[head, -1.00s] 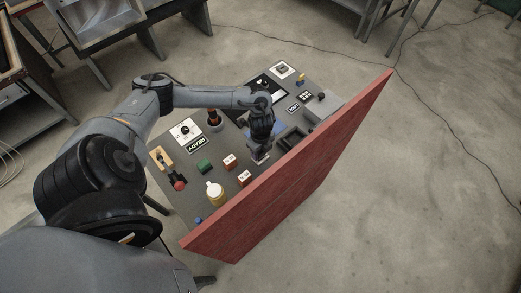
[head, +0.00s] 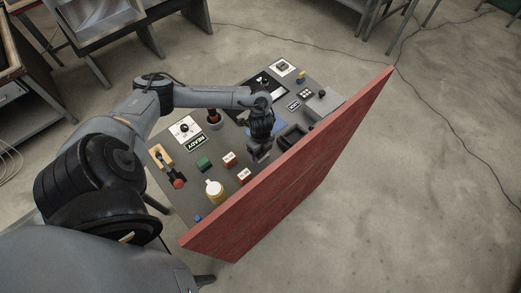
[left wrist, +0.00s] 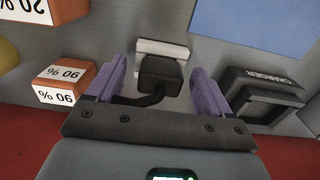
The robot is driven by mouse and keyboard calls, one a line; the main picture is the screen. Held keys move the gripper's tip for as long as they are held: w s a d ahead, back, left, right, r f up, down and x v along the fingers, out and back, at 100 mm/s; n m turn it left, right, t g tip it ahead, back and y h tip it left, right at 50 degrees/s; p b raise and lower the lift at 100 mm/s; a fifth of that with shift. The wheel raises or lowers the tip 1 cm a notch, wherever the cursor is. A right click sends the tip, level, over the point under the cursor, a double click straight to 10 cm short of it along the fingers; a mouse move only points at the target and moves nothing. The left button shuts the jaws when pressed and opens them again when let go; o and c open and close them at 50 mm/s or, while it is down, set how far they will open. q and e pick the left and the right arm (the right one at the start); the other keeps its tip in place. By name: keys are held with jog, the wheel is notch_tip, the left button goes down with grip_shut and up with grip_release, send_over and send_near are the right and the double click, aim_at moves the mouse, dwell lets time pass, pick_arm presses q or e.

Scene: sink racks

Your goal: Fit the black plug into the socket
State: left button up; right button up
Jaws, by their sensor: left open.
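The black plug (left wrist: 160,76), with a short black cable, sits at a pale grey-white block (left wrist: 162,48) in the left wrist view. My left gripper (left wrist: 159,82) is open, with its purple fingers on either side of the plug; I cannot tell whether they touch it. In the head view this gripper (head: 259,152) is low over the table and hides the plug. A black housing marked CHARGER (left wrist: 264,94), with a recessed opening, lies right of the gripper in the wrist view. I cannot tell for sure which thing is the socket. My right gripper is not in view.
A tall red panel (head: 290,170) stands along the table's near right edge. Orange-and-white blocks (left wrist: 60,84), a cream bottle (head: 214,192), a green block (head: 204,164) and a READY sign (head: 201,143) share the grey table. A blue patch (left wrist: 255,22) lies beyond the charger housing.

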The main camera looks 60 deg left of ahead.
pick_arm(q)
jog(key=shift+r, duration=0.1)
notch_tip(320, 180, up, 11)
jog(key=p, duration=0.1)
jog(key=shift+f, duration=0.2)
dwell(0.5)
